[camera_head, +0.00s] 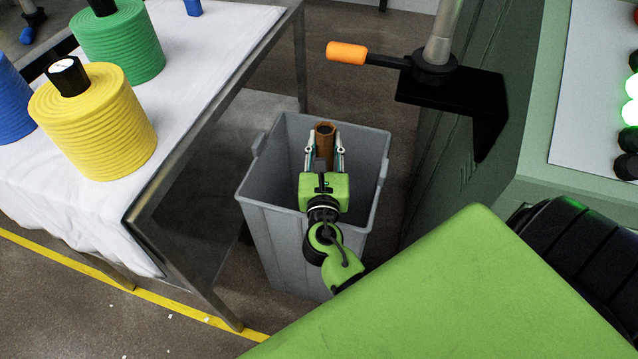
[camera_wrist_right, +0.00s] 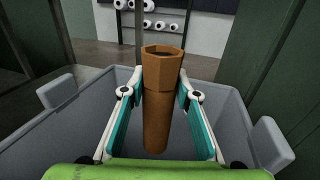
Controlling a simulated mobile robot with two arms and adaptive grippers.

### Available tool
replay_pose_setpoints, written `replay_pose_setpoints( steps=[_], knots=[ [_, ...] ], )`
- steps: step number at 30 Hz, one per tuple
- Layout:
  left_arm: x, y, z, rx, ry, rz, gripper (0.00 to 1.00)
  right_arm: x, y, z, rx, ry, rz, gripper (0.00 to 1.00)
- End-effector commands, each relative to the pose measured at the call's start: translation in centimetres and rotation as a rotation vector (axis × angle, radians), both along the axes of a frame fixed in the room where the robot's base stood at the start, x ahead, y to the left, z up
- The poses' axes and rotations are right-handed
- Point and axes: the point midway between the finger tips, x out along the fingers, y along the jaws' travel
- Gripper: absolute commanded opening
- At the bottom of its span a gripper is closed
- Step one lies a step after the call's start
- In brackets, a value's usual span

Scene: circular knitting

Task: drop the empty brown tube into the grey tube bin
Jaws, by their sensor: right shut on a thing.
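The brown tube (camera_head: 325,130) is upright between the fingers of my right gripper (camera_head: 324,150), over the opening of the grey tube bin (camera_head: 259,187). In the right wrist view the tube (camera_wrist_right: 161,100) shows its open top, and the right gripper (camera_wrist_right: 161,92) is shut on it from both sides. The bin's rim (camera_wrist_right: 58,120) surrounds the tube there, and the tube's lower end appears within the bin's mouth. My wrist hides part of the bin's inside in the head view. My left gripper is not in view.
A table with a white cloth (camera_head: 215,45) stands left of the bin, bearing a yellow cone (camera_head: 100,125), a green cone (camera_head: 118,42) and a blue cone (camera_head: 12,105). A green machine (camera_head: 540,110) with an orange handle (camera_head: 346,53) stands close on the right.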

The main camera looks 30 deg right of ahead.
Motion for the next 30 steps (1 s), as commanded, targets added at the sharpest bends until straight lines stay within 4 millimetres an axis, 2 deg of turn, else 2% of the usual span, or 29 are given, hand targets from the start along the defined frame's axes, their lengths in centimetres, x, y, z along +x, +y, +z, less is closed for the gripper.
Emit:
replay_pose_setpoints(
  steps=[12,13,15,25,30],
  knots=[
    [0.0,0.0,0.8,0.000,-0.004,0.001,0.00,0.0,0.0,-0.1,0.000,0.000,0.000,0.07],
    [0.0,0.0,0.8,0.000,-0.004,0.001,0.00,0.0,0.0,-0.1,0.000,0.000,0.000,0.31],
    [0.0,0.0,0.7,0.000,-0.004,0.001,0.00,0.0,0.0,-0.1,0.000,0.000,0.000,0.48],
    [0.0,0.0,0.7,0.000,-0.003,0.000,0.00,-0.1,0.0,-0.2,0.000,0.000,0.000,0.48],
    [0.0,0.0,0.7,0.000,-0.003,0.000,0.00,-1.4,0.9,-0.3,0.001,0.003,0.000,0.48]
  ],
)
